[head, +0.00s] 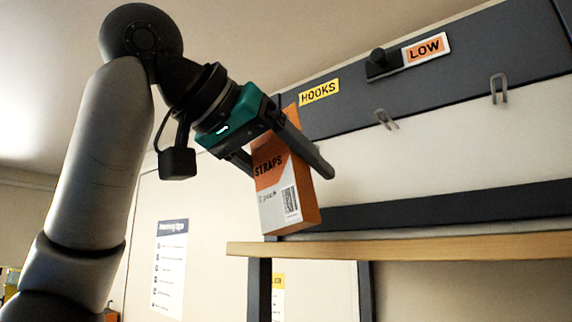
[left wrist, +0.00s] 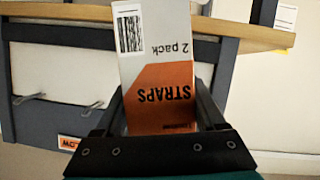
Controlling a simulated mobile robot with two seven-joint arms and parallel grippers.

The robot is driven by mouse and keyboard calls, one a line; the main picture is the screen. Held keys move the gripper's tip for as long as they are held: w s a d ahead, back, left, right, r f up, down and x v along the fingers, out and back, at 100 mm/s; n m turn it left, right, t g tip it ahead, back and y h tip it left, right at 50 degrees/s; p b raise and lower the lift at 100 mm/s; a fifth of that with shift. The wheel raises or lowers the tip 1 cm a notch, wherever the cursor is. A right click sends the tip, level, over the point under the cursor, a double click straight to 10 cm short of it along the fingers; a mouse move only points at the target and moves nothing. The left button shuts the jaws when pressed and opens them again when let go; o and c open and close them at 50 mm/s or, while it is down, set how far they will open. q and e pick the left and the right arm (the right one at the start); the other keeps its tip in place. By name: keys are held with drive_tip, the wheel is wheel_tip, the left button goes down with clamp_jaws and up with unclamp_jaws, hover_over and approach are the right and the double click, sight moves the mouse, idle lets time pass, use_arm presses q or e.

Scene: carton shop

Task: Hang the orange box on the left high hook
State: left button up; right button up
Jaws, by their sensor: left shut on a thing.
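The orange box (head: 306,214) has a grey-white lower front, the word STRAPS and a barcode. My left gripper (head: 290,170) is shut on it, a finger on either side, and holds it slightly tilted in the air. In the left wrist view the box (left wrist: 157,65) fills the space between the fingers. Two grey hooks stick out from the wall to the right of the box: a nearer hook (head: 386,119) and a farther-right hook (head: 498,88). The box is apart from both. My right gripper is out of view.
A dark rail (head: 440,85) carries a yellow HOOKS label (head: 319,92) and a LOW sign (head: 426,49) beside a black knob. A wooden shelf edge (head: 400,247) runs below the hooks, just under the box. A poster (head: 170,268) hangs on the wall at left.

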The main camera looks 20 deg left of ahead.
sight(330, 196)
use_arm(q)
drive_tip(key=shift+w+d+f+p, duration=0.1)
drive_tip(key=shift+w+d+p, duration=0.15)
drive_tip(key=shift+w, duration=0.5)
drive_tip(key=shift+w+d+f+p, duration=0.1)
drive_tip(key=shift+w+d+p, duration=0.15)
drive_tip(key=shift+w, duration=0.5)
drive_tip(key=shift+w+d+p, duration=0.15)
drive_tip(key=shift+w+d, duration=0.15)
drive_tip(key=shift+w, duration=0.45)
drive_tip(key=shift+r, duration=0.1)
drive_tip(key=shift+w+d+f, duration=0.1)
drive_tip(key=shift+w+f, duration=0.1)
drive_tip(key=shift+f, duration=0.05)
drive_tip(key=shift+f, duration=0.15)
drive_tip(key=o, duration=1.4)
drive_tip(key=shift+d, duration=0.15)
drive_tip(key=shift+s, duration=0.1)
